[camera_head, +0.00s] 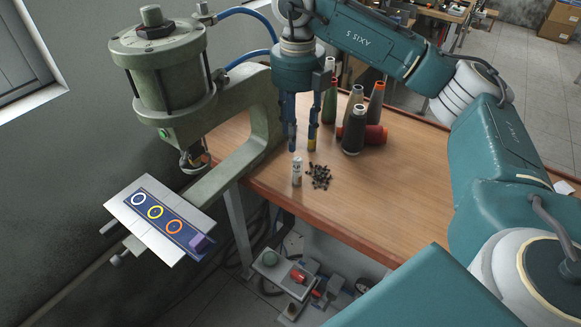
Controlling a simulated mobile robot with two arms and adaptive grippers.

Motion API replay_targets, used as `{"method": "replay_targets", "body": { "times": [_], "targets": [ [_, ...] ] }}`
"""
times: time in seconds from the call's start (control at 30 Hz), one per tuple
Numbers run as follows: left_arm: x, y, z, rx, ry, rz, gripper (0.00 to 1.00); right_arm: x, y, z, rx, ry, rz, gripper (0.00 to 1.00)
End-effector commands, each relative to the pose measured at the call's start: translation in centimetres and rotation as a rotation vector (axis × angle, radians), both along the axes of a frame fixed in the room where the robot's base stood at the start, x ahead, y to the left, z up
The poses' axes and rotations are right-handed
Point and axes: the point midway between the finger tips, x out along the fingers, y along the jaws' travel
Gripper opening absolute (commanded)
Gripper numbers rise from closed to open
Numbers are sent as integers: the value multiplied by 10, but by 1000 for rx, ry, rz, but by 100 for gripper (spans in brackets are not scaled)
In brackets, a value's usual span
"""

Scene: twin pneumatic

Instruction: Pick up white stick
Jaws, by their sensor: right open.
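The white stick (297,171) is a short, pale cylinder with a dark marking near its top. It stands upright near the table's front left edge. My right gripper (301,147) points down above and just behind it. Its two dark blue fingers are apart and the stick is not held. A small yellow patch shows at the right fingertip; I cannot tell whether it belongs to the finger or to something behind it. My left gripper is not in view.
A heap of small dark pieces (320,176) lies right of the stick. Several thread cones (354,130) stand behind. The table's right side (400,205) is clear.

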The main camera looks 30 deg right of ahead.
Motion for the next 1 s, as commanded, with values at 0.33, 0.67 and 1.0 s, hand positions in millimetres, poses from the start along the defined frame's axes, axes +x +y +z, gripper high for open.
{"method": "replay_targets", "body": {
  "times": [0.33,0.67,1.0],
  "targets": [
    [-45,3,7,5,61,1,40,-1,0,-37,-1,1,1,42],
    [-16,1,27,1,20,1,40,0,0,-81,0,1,0,42],
    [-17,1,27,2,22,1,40,0,0,-87,1,0,0,32]
  ]
}}
